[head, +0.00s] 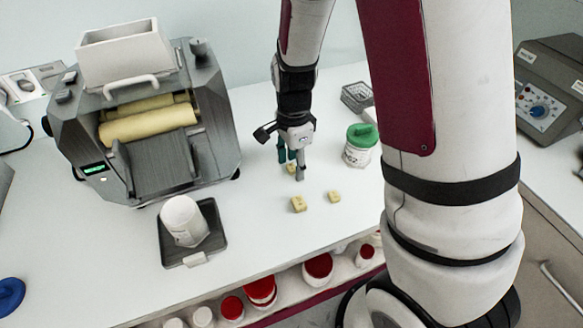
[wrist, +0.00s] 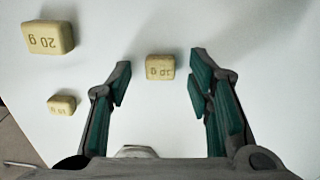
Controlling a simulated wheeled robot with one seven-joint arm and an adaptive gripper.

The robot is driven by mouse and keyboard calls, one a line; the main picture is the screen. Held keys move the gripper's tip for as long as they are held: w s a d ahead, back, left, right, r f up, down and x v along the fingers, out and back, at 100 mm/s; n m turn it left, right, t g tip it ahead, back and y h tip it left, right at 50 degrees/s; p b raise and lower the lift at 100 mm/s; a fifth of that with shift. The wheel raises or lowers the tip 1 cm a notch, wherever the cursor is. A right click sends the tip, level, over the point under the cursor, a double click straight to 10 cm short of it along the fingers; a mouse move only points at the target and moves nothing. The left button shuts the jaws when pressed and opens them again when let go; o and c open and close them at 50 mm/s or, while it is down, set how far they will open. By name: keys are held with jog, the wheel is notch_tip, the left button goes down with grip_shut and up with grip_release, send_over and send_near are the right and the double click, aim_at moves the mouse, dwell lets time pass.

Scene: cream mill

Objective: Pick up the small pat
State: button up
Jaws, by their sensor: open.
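Three yellow block-shaped pats are on the white bench. One pat (wrist: 160,68) lies between and a little beyond my fingertips in the wrist view; its upside-down label is hard to read. In the head view this pat (head: 291,169) is partly hidden by my fingers. In the head view the larger pat (head: 298,204) and the small pat (head: 334,197) lie nearer the front. My gripper (head: 290,163) is open, empty and pointing down.
A grey roller mill (head: 185,150) stands to the left, with a white cup (head: 184,220) on a dark tray (head: 219,242) before it. A green-lidded jar (head: 358,152) and a wire basket (head: 357,96) stand right of my gripper. Red-lidded jars (head: 318,268) sit below the bench edge.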

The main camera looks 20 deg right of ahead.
jog(key=c, duration=0.8)
jog(key=shift+c, duration=0.2)
jog(key=shift+r, duration=0.15)
jog(key=shift+r, duration=0.55)
notch_tip(320, 180, up, 2)
jog(key=shift+r, duration=0.2)
jog(key=s+a+p, duration=0.1)
jog(key=s, duration=0.3)
jog(key=s+a+r+p, duration=0.1)
jog(key=s+a, duration=0.1)
jog(key=s, duration=0.3)
jog(key=s+a+p, duration=0.1)
jog(key=s, duration=0.3)
jog(key=shift+s+a+r, duration=0.15)
jog(key=shift+a+r, duration=0.05)
jog(key=shift+a, duration=0.1)
jog(key=s+p, duration=0.1)
jog(key=p, duration=0.2)
jog(key=shift+s+a+p, duration=0.35)
jog(key=shift+s, duration=0.05)
